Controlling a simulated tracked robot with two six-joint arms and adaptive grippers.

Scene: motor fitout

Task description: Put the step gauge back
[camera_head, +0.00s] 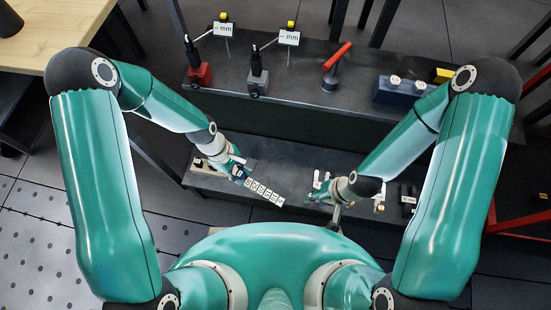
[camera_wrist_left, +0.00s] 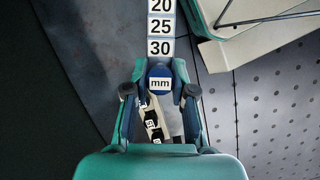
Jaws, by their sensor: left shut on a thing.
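The step gauge is a strip of white numbered blocks (camera_head: 264,191) with a blue end marked "mm". In the left wrist view its blocks (camera_wrist_left: 160,27) read 20, 25 and 30, and the blue end (camera_wrist_left: 159,78) sits between the fingers. My left gripper (camera_head: 240,173) is shut on this blue end. The strip points right and toward me in the head view, over the lower bench's front part. My right gripper (camera_head: 322,187) is over the lower bench to the right, apart from the gauge. Its fingers are too small to read.
The lower bench (camera_head: 290,165) holds a pale labelled item (camera_head: 205,166) at left and dark labelled items (camera_head: 407,199) at right. The upper shelf carries a red-based stand (camera_head: 200,74), a grey-based stand (camera_head: 258,82), a red-handled tool (camera_head: 337,57) and a blue block (camera_head: 396,92).

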